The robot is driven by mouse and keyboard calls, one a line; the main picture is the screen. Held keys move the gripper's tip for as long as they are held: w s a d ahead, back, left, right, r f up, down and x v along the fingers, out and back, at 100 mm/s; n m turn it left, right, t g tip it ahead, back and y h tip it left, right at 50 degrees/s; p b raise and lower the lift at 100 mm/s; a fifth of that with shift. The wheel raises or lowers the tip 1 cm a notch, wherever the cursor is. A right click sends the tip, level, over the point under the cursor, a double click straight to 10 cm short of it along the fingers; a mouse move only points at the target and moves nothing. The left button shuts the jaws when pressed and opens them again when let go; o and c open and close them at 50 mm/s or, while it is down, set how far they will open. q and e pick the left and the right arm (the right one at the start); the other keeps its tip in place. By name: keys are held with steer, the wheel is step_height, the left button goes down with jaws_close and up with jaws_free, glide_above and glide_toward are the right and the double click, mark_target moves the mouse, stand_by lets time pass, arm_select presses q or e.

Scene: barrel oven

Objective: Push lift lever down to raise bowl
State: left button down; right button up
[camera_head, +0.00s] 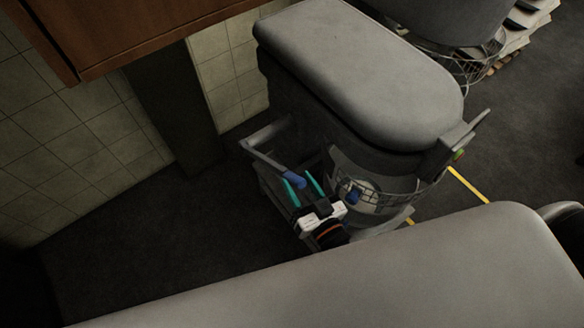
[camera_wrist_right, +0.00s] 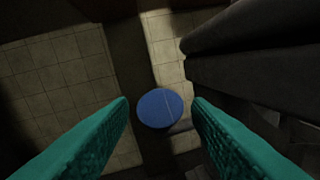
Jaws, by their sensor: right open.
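A large grey stand mixer (camera_head: 350,75) stands at the centre in the head view. Its lift lever (camera_head: 264,158) slants from the machine's left side and ends in a blue knob (camera_head: 296,180). My right gripper (camera_head: 299,178) is open, with its teal fingers on either side of the knob in that view. In the right wrist view the knob's round blue end (camera_wrist_right: 160,108) shows between the two fingertips, with gaps on both sides. Contact is not visible. The mixer bowl (camera_head: 385,207) seems to sit low behind the wire guard, mostly hidden. My left gripper is out of view.
A wooden cabinet (camera_head: 140,25) hangs at the upper left before a tiled wall (camera_head: 75,150). Another grey machine (camera_head: 440,15) with a wire guard stands at the back right. Dark floor (camera_head: 150,250) is clear on the left.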

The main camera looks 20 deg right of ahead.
mark_target(292, 174)
steer(key=shift+w+a+p, duration=0.15)
steer(key=shift+w+a, duration=0.05)
steer(key=shift+w, duration=0.75)
steer(key=shift+w+a+p, duration=0.15)
steer(key=shift+w, duration=0.75)
jaws_close()
